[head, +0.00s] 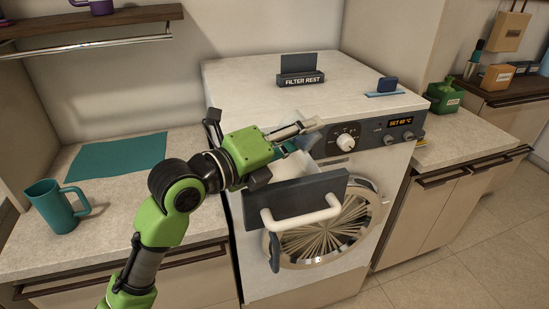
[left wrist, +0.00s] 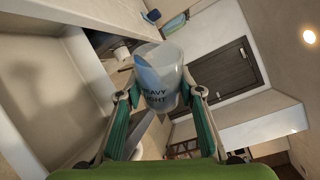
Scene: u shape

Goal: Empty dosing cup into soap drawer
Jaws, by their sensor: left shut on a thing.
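My left gripper (head: 300,142) is above the soap drawer, beside the washer's control panel. In the left wrist view my left gripper (left wrist: 160,97) has its two teal fingers closed on the sides of the dosing cup (left wrist: 165,88). The cup is pale and translucent with dark lettering and a blue patch on its left side. In the head view the gripper and arm largely hide the cup, so I cannot tell its tilt there. The soap drawer (head: 330,188) is pulled out, with a dark front and a white handle (head: 308,219). The arm partly covers its inside. My right gripper is not in view.
The washer top (head: 240,80) holds a FILTER REST stand (head: 301,79) and a small dark blue item (head: 388,84). A teal mug (head: 55,208) and teal mat (head: 118,157) are on the left counter. A green container (head: 445,97) stands on the right counter.

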